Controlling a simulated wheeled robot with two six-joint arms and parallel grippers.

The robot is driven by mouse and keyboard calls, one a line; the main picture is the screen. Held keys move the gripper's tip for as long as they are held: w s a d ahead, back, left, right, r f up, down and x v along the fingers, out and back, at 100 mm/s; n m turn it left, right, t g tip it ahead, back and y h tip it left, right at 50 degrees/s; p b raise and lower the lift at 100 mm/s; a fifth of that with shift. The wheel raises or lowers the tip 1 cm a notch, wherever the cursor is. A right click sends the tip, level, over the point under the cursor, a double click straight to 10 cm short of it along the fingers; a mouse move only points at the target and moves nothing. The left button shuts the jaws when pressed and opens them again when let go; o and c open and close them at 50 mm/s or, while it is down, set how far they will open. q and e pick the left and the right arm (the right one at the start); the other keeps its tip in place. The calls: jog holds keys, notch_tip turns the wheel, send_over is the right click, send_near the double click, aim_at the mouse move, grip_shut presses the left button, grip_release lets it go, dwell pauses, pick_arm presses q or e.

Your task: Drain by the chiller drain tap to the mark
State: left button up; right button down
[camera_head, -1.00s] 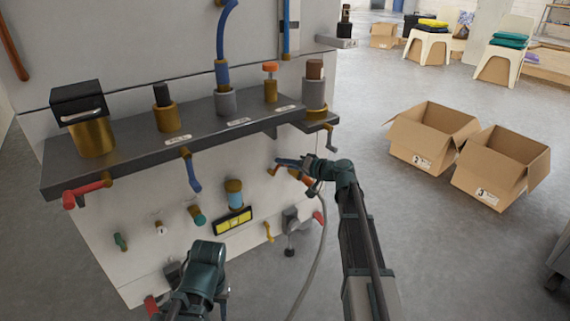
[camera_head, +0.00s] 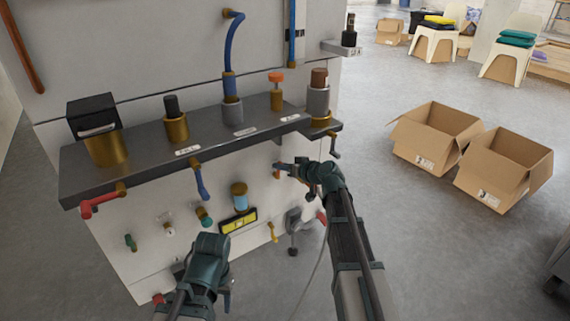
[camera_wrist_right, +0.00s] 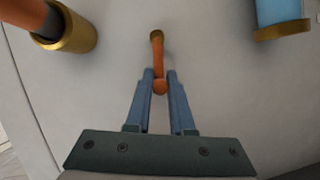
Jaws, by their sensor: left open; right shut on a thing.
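My right gripper (camera_head: 279,166) is at the front panel below the shelf. In the right wrist view its blue-grey fingers (camera_wrist_right: 159,78) are shut on the tip of an orange lever (camera_wrist_right: 157,52), which stands out from a round brass base on the panel. I see no label naming this lever as the chiller drain tap. A sight glass (camera_head: 239,197) with brass ends and pale blue inside is on the panel; its lower end shows in the wrist view (camera_wrist_right: 280,15). A mark on it is too small to tell. My left gripper (camera_head: 228,288) is open, low before the panel, its fingers mostly hidden.
A yellow level gauge (camera_head: 238,221) sits below the sight glass. A red lever (camera_head: 98,204), a blue lever (camera_head: 201,183) and a green knob (camera_head: 131,242) stick out from the cabinet. A grey clamp-like part (camera_head: 293,222) is lower right. Open cardboard boxes (camera_head: 433,136) stand on clear floor.

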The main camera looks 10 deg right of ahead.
jog(key=shift+s+a+n+h, duration=0.3)
jog(key=shift+a+n+h, duration=0.1)
jog(key=shift+a+n, duration=0.3)
jog(key=c, duration=0.8)
grip_release()
jog(key=shift+w+d, duration=0.1)
jog(key=shift+d, duration=0.05)
jog(key=p+v, duration=0.5)
jog(key=v, duration=0.8)
jog(key=shift+s+d+r+p, duration=0.1)
jog(key=shift+s+d+p, duration=0.05)
jog(key=shift+s+p, duration=0.2)
